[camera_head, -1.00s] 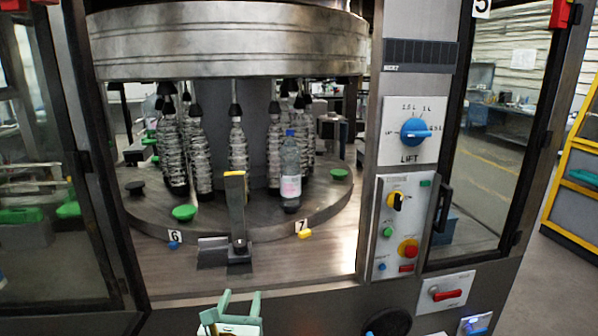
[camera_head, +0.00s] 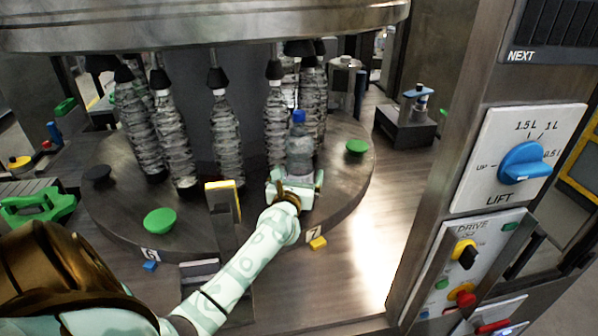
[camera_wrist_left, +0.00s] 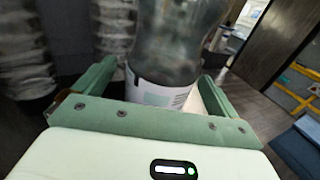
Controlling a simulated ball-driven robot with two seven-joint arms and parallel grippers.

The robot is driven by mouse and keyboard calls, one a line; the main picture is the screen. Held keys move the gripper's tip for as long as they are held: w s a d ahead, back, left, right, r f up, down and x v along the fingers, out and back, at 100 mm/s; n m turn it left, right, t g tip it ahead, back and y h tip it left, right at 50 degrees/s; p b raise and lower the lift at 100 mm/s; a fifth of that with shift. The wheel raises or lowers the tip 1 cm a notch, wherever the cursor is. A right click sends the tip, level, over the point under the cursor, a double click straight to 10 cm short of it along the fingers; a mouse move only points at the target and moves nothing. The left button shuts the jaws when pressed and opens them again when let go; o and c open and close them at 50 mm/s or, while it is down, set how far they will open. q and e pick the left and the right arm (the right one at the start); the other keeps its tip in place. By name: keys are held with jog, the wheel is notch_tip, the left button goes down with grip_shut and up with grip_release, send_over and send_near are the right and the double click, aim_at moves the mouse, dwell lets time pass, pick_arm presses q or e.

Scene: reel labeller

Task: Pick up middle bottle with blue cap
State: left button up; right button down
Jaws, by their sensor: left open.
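The bottle with the blue cap (camera_head: 299,150) stands upright on the round metal turntable (camera_head: 345,190) in the head view, near the mark 7. My left gripper (camera_head: 297,180) is at its lower part, with the arm reaching in from the lower left. In the left wrist view the clear bottle (camera_wrist_left: 172,50) with its white label stands between the two green fingers of my left gripper (camera_wrist_left: 160,85). The fingers are open, with a gap seen on the right side. The bottle's base is hidden behind the gripper. My right gripper is not in view.
Several ribbed clear bottles (camera_head: 226,140) hang behind and to the left under black cones. A green disc (camera_head: 160,221) and an upright yellow-edged plate (camera_head: 222,198) are left of my arm. The control panel (camera_head: 515,160) stands at right.

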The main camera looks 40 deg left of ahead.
pick_arm(q)
jog(key=shift+x, duration=1.05)
jog(key=shift+d+r, duration=0.1)
jog(key=c, duration=1.7)
jog(key=shift+r, duration=0.1)
jog(key=shift+c, duration=0.9)
